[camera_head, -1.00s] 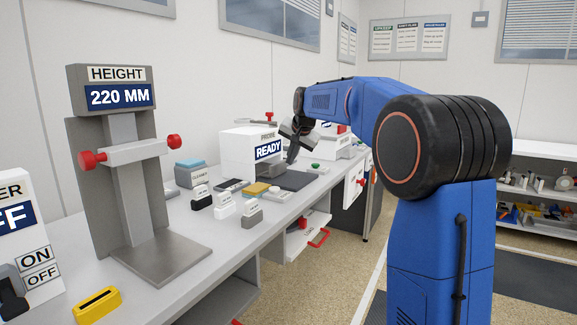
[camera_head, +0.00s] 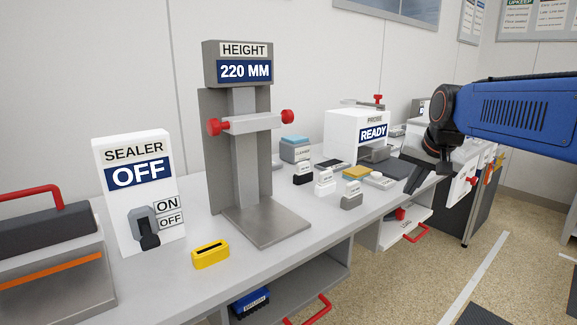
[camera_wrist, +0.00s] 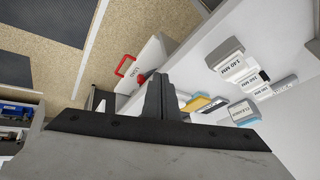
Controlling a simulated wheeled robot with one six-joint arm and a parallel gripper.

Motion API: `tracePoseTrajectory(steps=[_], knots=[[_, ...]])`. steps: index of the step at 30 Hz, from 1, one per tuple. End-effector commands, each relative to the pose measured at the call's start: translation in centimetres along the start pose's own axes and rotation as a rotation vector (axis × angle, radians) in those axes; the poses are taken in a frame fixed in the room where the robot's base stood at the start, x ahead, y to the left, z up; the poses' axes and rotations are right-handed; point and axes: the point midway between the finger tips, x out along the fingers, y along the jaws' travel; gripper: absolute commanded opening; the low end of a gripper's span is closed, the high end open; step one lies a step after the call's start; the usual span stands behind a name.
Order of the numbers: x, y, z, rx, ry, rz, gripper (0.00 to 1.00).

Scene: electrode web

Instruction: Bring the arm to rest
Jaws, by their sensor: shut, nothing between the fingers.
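My arm (camera_head: 520,108) is blue and reaches in from the right side of the head view. My gripper (camera_head: 416,180) hangs at its end, pointing down near the front edge of the bench, to the right of the small labelled blocks. In the wrist view my gripper (camera_wrist: 158,98) shows its dark fingers together, with nothing between them. The fingers appear over the bench edge. Whether they touch anything cannot be told.
On the bench (camera_head: 225,279) stand a sealer panel reading OFF (camera_head: 139,185), a height stand reading 220 MM (camera_head: 244,150), a probe box reading READY (camera_head: 357,135) and a yellow block (camera_head: 211,256). An open drawer (camera_head: 408,228) juts out below. The floor (camera_head: 400,275) in front is clear.

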Motion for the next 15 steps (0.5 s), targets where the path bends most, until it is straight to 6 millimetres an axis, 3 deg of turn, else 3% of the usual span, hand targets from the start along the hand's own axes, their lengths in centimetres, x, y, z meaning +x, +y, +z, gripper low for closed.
tracePoseTrajectory(steps=[1, 7, 15], knots=[[-0.5, 0.6, 2.2, -0.027, -0.006, 0.002, 0.0], [-1.4, 3.4, 10.4, -0.144, -0.037, 0.014, 0.0], [-1.1, 7.6, 21.5, -0.3, -0.082, 0.025, 0.0]])
